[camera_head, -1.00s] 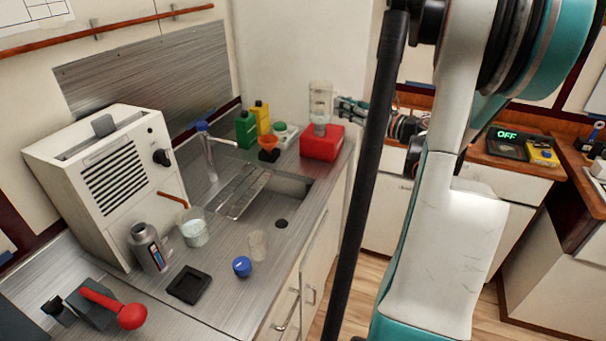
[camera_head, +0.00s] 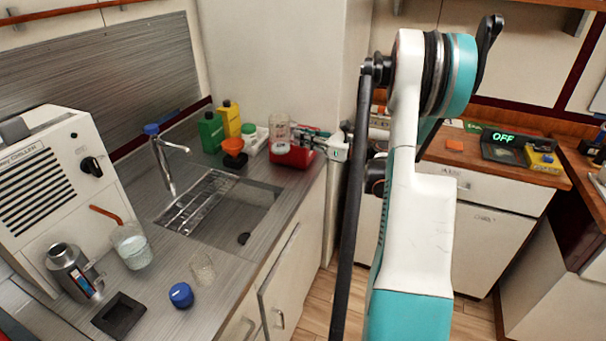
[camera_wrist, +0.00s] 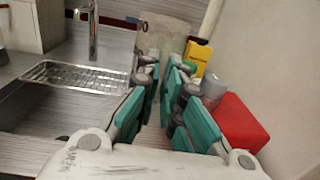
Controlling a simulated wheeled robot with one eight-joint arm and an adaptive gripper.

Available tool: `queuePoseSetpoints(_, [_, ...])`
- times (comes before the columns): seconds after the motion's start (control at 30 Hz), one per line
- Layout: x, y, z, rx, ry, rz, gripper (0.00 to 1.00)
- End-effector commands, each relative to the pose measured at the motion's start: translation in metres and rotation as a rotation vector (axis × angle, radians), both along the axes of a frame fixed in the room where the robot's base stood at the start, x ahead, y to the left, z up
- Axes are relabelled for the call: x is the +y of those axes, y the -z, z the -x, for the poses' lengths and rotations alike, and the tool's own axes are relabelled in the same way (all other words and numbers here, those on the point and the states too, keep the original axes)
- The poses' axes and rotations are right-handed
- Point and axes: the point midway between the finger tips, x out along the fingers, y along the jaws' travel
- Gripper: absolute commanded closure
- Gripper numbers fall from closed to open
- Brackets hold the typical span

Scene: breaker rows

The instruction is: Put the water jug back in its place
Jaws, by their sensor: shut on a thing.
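The water jug appears to be the clear, bottle-like vessel (camera_head: 277,127) at the back right end of the counter. In the wrist view it is a see-through shape (camera_wrist: 163,36) at the far end of the fingers. My gripper (camera_head: 294,135), reaching in from the right, is shut on it; the fingers (camera_wrist: 162,75) lie on both its sides. The red block (camera_head: 299,157) stands right by the jug; in the wrist view it is right of the fingers (camera_wrist: 242,125). I cannot tell whether the jug's lower end touches the block or counter.
Green (camera_head: 211,132) and yellow (camera_head: 230,118) bottles and an orange funnel (camera_head: 233,148) stand left of the jug. The sink (camera_head: 235,210) with its faucet (camera_head: 165,160) lies in front. A beaker (camera_head: 131,246), steel flask (camera_head: 72,272) and blue cap (camera_head: 181,295) are nearer.

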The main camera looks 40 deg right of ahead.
Motion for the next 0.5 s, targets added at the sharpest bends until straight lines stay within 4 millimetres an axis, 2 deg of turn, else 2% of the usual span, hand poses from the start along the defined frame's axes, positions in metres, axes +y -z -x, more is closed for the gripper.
queuePoseSetpoints(0.03, [-0.001,0.017,0.000,0.000,0.000,0.000,1.00])
queuePoseSetpoints(0.2, [0.000,0.052,0.000,0.000,0.000,0.000,1.00])
queuePoseSetpoints(0.33, [0.000,0.067,0.000,0.000,0.000,0.000,1.00])
queuePoseSetpoints(0.5, [0.000,0.075,0.000,0.000,0.001,0.000,1.00])
